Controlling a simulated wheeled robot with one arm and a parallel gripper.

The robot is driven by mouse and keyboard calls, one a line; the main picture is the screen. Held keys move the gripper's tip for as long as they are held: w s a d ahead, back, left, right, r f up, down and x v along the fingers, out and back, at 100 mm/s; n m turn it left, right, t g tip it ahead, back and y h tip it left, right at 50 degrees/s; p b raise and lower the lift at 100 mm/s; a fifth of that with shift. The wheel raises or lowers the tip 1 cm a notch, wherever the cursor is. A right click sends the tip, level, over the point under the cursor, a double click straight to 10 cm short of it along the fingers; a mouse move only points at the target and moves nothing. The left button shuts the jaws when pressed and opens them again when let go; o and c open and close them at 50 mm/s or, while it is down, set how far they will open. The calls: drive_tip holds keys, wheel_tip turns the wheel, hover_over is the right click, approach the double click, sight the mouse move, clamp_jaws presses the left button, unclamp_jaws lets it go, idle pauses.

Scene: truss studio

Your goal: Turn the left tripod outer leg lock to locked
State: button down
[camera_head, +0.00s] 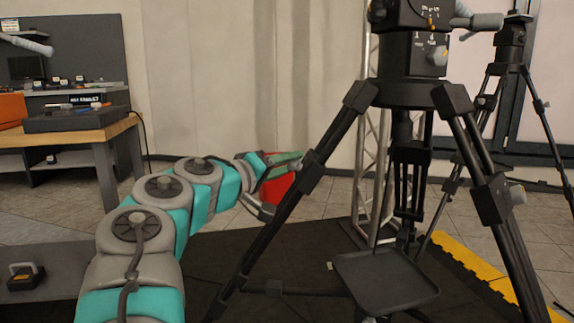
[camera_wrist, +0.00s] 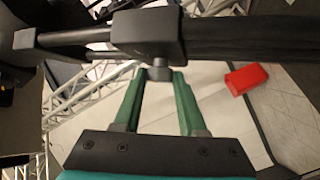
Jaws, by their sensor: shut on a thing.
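The left tripod outer leg (camera_head: 278,215) slants down to the left from the tripod's top in the head view. Its leg lock (camera_head: 312,165) is a black block partway along the leg. In the wrist view the lock's black block (camera_wrist: 148,34) spans the leg, with a small grey knob (camera_wrist: 160,73) below it. My gripper (camera_head: 297,158) reaches the lock from the left. In the wrist view the green fingers of my gripper (camera_wrist: 159,76) are shut on the knob, one on each side. Whether the knob stands at locked cannot be told.
A red box (camera_head: 276,192) lies beyond the gripper on the floor, also in the wrist view (camera_wrist: 246,79). The tripod's right leg (camera_head: 490,195) and a small black tray (camera_head: 385,280) stand to the right. A lattice truss (camera_head: 370,170) rises behind. A workbench (camera_head: 75,137) is far left.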

drive_tip(key=shift+c, duration=2.3)
unclamp_jaws()
drive_tip(key=shift+a, duration=0.1)
